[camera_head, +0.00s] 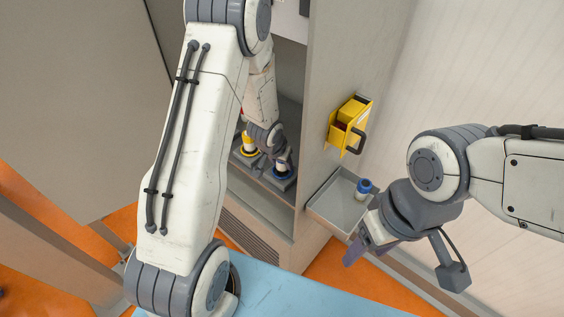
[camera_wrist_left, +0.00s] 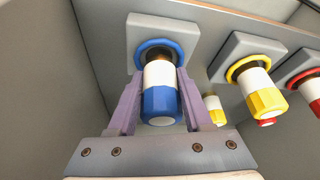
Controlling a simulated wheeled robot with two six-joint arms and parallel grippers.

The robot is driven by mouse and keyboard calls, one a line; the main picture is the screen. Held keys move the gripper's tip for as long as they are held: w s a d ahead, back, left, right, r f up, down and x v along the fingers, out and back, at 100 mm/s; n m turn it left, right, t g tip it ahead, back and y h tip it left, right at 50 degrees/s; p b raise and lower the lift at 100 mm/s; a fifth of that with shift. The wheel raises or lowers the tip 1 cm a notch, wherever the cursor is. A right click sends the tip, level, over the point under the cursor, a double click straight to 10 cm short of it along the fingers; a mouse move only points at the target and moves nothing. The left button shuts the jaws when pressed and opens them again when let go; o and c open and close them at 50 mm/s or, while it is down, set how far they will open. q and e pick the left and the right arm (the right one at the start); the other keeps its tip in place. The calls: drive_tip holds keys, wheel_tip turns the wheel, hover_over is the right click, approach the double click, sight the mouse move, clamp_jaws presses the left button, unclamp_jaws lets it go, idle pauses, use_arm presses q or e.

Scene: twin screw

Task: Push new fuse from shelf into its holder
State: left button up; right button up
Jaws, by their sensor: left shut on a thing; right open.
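In the left wrist view, my left gripper (camera_wrist_left: 160,95) is shut on a blue-and-white fuse (camera_wrist_left: 161,100). The fuse's far end is at the blue-ringed holder (camera_wrist_left: 150,35), with a dark band showing there; I cannot tell how deep it sits. In the head view, my left gripper (camera_head: 284,162) is inside the cabinet at the blue-ringed holder (camera_head: 281,174), and the arm partly hides it. Another blue fuse (camera_head: 364,187) stands in the grey tray shelf (camera_head: 330,203) on the cabinet's side. My right gripper (camera_head: 361,243) is open and empty beside the tray's front right edge.
A yellow fuse in its holder (camera_wrist_left: 257,92) and a red one (camera_wrist_left: 310,88) sit right of the blue holder. A smaller yellow-and-white piece (camera_wrist_left: 214,110) shows behind my finger. A yellow box (camera_head: 349,122) with a dark handle hangs on the cabinet side above the tray.

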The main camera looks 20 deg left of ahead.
use_arm(q)
drive_tip(key=shift+f+b, duration=0.5)
drive_tip(key=shift+f, duration=0.1)
idle(0.3)
drive_tip(key=o, duration=1.3)
drive_tip(key=shift+o, duration=0.2)
drive_tip(key=shift+r, duration=0.1)
drive_tip(key=shift+s+r, duration=0.1)
drive_tip(key=shift+r, duration=0.25)
drive_tip(key=p+v, duration=0.3)
drive_tip(key=v, duration=0.6)
drive_tip(key=shift+r+p, duration=0.3)
drive_tip(key=shift+p, duration=0.05)
drive_tip(key=shift+s, duration=0.15)
